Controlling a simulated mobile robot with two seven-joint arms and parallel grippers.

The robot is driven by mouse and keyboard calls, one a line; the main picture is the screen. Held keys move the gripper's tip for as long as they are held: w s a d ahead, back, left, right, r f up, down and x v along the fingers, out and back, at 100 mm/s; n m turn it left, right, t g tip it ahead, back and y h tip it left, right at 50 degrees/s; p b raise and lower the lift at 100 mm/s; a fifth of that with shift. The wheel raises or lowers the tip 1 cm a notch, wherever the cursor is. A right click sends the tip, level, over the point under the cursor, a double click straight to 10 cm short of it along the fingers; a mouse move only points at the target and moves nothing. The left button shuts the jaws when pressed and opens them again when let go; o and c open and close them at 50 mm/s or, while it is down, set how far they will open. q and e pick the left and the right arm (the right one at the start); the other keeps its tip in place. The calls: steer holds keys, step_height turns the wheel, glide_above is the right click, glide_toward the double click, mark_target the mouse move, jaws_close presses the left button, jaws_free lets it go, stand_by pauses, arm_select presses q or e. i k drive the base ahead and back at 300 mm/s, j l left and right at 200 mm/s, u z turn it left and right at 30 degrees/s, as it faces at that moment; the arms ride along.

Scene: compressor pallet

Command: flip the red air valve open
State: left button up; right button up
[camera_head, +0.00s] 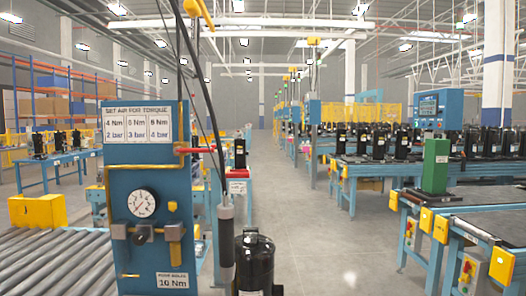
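The red air valve (196,150) is a red lever at the upper right edge of the blue air panel (120,240). The lever lies about horizontal and sticks out to the right of the panel. A round white pressure gauge (142,203) sits lower on the panel, with a regulator below it. A sign at the top lists torque and air settings. Neither of my grippers is in view.
A dark hanging tool (226,240) on a cable stands just right of the panel, beside a black compressor (253,262). A roller conveyor (50,262) is at the left. Blue workbenches (480,215) are at the right. The grey aisle floor between is clear.

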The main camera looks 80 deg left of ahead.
mark_target(179, 150)
steer(key=u, duration=2.95)
